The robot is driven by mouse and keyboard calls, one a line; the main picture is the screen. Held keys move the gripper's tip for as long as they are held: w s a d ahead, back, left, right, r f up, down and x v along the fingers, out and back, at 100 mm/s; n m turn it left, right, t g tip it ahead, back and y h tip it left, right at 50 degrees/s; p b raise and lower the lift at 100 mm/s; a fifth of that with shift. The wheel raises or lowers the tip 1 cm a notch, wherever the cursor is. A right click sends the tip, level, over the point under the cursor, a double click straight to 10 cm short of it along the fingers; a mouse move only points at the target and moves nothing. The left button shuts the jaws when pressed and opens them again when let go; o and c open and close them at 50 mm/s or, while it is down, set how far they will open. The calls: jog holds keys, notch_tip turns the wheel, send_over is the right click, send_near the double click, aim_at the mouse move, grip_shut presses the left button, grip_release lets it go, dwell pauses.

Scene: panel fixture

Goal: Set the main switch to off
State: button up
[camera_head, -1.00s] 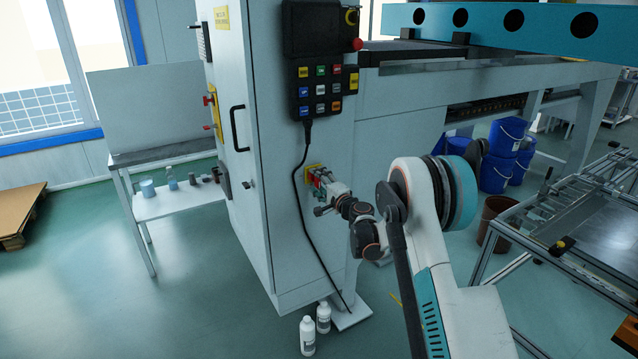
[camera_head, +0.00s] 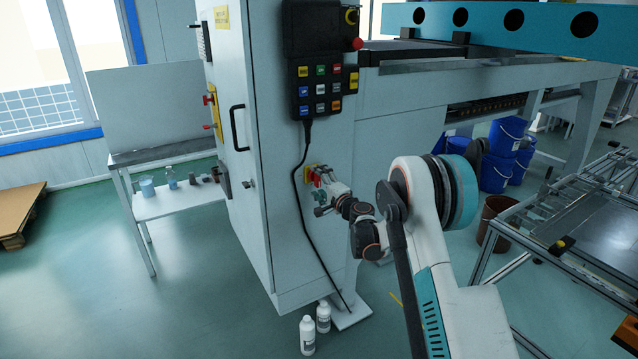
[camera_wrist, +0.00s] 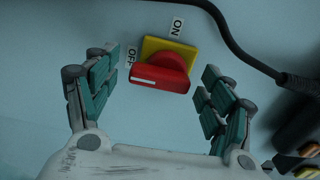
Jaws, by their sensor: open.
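The main switch is a red knob (camera_wrist: 160,75) on a yellow plate (camera_wrist: 165,48), mounted on the pale cabinet face. An ON label (camera_wrist: 177,26) is above the plate and an OFF label (camera_wrist: 131,56) is at its left. The knob's long grip lies roughly left to right, with a white line along it and its left end just below the OFF label. In the head view the switch (camera_head: 314,174) is partly hidden by my gripper (camera_head: 325,192). In the wrist view my gripper (camera_wrist: 159,66) is open, its fingers apart on both sides of the knob, with visible gaps.
A black cable (camera_head: 297,196) hangs near the switch from a button panel (camera_head: 319,88); it also passes the upper right of the wrist view (camera_wrist: 240,52). White bottles (camera_head: 307,335) stand on the floor below. A metal frame table (camera_head: 590,235) is at right.

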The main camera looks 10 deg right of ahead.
jog(key=v, duration=1.2)
jog(key=shift+w, duration=0.1)
jog(key=shift+r, duration=0.1)
jog(key=s+a+r+n+g, duration=0.3)
jog(key=s+a+r+n, duration=0.15)
jog(key=s+r, duration=0.35)
jog(key=s+a+r+n+g, duration=0.35)
jog(key=s+a+r, duration=0.2)
jog(key=s, duration=0.45)
jog(key=s+d+f+n+g+h, duration=0.2)
jog(key=s+d+n, duration=0.1)
jog(key=s, duration=1.2)
jog(key=s+d+f+n+g+h, duration=0.1)
jog(key=s+d+f+n+h, duration=0.1)
jog(key=s, duration=1.3)
jog(key=shift+s+d+f+n+g+h, duration=0.2)
jog(key=shift+s+d+n+g+h, duration=0.15)
jog(key=shift+n+h, duration=0.35)
